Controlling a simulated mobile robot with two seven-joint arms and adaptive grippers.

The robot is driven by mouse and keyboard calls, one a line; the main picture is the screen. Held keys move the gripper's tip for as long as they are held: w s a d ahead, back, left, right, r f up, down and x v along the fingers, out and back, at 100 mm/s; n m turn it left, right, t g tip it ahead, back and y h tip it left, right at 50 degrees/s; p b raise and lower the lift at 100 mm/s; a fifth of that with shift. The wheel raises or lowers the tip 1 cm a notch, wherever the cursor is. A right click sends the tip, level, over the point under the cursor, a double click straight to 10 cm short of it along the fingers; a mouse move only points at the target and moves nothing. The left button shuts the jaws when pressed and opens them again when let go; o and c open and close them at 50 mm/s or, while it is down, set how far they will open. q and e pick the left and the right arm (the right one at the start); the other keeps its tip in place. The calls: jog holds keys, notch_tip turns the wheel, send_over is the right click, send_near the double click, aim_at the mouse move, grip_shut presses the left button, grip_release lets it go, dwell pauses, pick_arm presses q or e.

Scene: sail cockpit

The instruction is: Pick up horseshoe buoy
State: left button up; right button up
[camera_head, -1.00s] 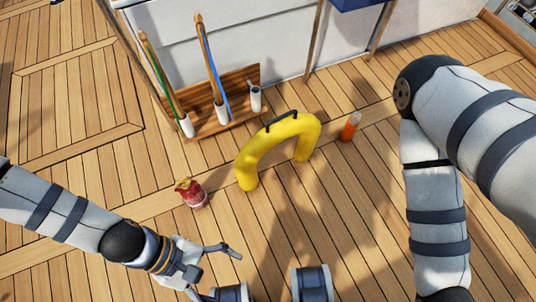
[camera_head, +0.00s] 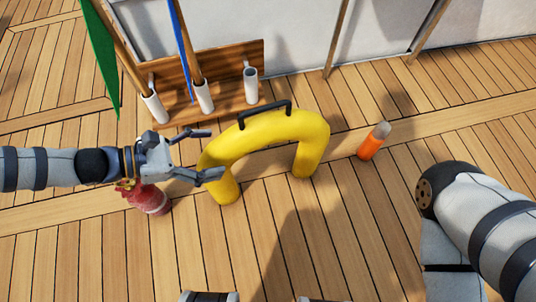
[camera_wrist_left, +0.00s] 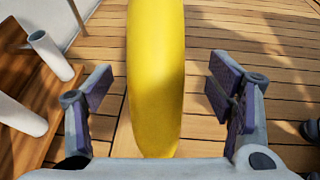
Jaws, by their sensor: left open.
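The yellow horseshoe buoy (camera_head: 270,132) stands upright on the deck as an arch, legs down, with a black handle (camera_head: 265,114) on top. My left gripper (camera_head: 213,153) is open at the buoy's left side, its fingers pointing right at the left leg. In the left wrist view, the yellow buoy (camera_wrist_left: 156,75) stands in the gap between the two open fingers (camera_wrist_left: 160,92), with space visible on both sides. I see no grip on it. My right arm is at the right edge of the head view; its gripper is out of view.
A wooden rack (camera_head: 225,80) with white tubes and flag poles stands behind the buoy against the white wall. A red item (camera_head: 150,199) sits below my left wrist. An orange cylinder (camera_head: 371,146) with a grey top stands right of the buoy. The deck in front is clear.

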pick_arm(q)
jog(key=b+x, duration=0.1)
jog(key=x, duration=0.2)
jog(key=b+x, duration=0.1)
jog(key=x, duration=0.2)
jog(key=shift+w+a+f, duration=0.1)
jog(key=shift+w+f, duration=0.1)
jog(key=shift+f, duration=0.05)
jog(key=shift+r, duration=0.1)
jog(key=c, duration=1.7)
jog(key=shift+r, duration=0.1)
grip_shut()
